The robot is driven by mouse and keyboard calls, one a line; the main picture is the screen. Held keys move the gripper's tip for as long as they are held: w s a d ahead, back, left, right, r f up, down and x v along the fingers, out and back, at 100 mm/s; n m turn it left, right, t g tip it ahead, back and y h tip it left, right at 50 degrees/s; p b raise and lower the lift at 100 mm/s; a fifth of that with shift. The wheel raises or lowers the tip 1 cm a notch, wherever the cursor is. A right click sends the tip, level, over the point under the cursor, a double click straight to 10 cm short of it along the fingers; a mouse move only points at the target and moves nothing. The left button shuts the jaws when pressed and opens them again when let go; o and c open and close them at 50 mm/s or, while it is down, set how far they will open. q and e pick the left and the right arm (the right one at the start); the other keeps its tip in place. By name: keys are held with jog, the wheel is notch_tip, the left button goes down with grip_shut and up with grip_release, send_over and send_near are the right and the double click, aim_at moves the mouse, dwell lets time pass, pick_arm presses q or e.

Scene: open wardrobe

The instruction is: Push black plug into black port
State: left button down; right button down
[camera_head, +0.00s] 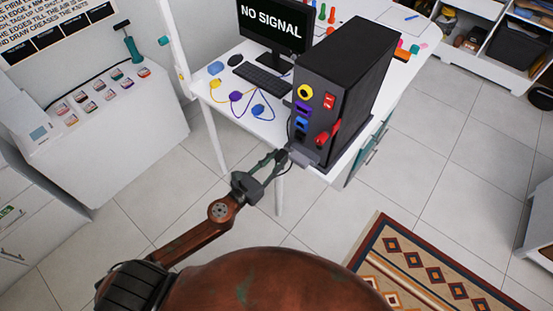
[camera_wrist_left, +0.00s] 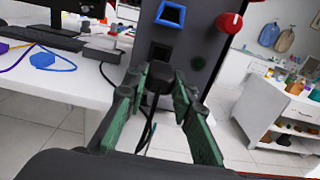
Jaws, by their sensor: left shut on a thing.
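The black tower case (camera_head: 345,85) stands on the white table. Its front carries a yellow, a purple and a blue port in a column, with the black port (camera_head: 300,136) lowest. In the left wrist view the black port (camera_wrist_left: 160,53) is a dark square opening below the blue port (camera_wrist_left: 170,15). My left gripper (camera_head: 283,156) is at the lower front of the case. In the wrist view its green fingers are shut on the black plug (camera_wrist_left: 157,78), just below the black port. A dark cable hangs from the plug. My right gripper is out of view.
A red lever (camera_head: 328,133) sticks out right of the ports, with a red switch (camera_head: 329,101) above. Loose coloured plugs with cables, a keyboard (camera_head: 263,81) and a monitor (camera_head: 273,22) occupy the table's left. The floor before the table is clear.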

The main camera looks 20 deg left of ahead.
aim_at(287, 149)
pick_arm(q)
jog(key=shift+s, duration=0.1)
jog(key=shift+s+a, duration=0.1)
jog(key=shift+s, duration=0.05)
jog(key=shift+w+d+r+p, duration=0.2)
jog(key=shift+w+p, duration=0.2)
jog(key=shift+w, duration=0.05)
jog(key=shift+p+x, duration=0.5)
jog(key=shift+x, duration=1.85)
jog(key=shift+f, duration=0.15)
jog(key=shift+p+x, duration=0.35)
jog(key=shift+x, duration=0.9)
jog(key=c, duration=1.6)
grip_release()
